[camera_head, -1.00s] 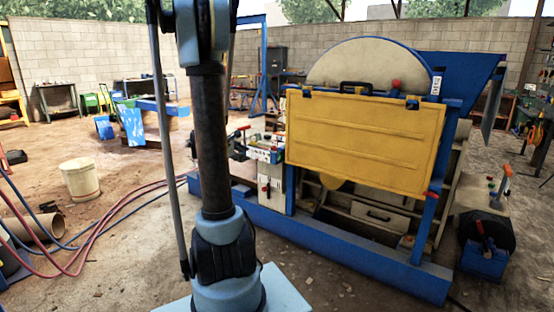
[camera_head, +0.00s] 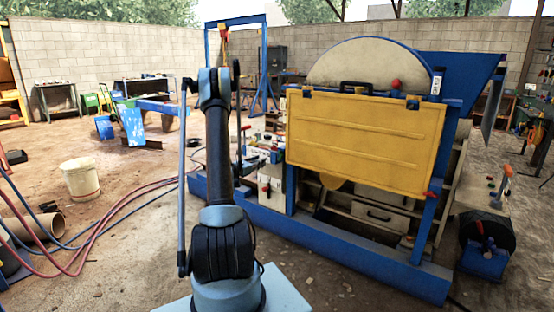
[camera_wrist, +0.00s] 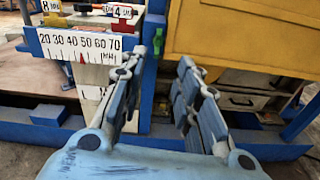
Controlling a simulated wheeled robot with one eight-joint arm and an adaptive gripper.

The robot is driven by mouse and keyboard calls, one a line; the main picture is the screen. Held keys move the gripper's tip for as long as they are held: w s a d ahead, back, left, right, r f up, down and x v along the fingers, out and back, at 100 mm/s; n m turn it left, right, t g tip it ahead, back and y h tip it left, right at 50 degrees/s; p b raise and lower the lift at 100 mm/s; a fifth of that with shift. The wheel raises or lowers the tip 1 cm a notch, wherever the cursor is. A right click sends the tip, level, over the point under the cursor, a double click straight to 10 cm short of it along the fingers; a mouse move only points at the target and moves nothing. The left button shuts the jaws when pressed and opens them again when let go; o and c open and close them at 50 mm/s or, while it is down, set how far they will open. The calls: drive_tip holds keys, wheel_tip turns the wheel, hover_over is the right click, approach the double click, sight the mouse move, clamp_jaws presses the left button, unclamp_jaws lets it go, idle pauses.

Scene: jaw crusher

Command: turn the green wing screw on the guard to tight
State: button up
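The guard is a yellow panel (camera_head: 365,142) on the front of the blue-framed crusher; its lower left part shows in the wrist view (camera_wrist: 240,38). In the head view I cannot clearly make out the gripper beyond my arm.
A white scale plate (camera_wrist: 80,46) marked 20 to 70 with a red pointer is left of my fingers. A blue base beam (camera_head: 330,240) runs along the crusher's foot. Red and blue hoses (camera_head: 110,215) and a bucket (camera_head: 80,178) lie left on open dirt floor.

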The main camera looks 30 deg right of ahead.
wheel_tip(320, 180, down, 2)
drive_tip(key=d+n, duration=0.1)
approach(280, 155)
drive_tip(key=x, duration=0.9)
drive_tip(key=shift+w, duration=0.3)
drive_tip(key=shift+a, duration=0.1)
clamp_jaws()
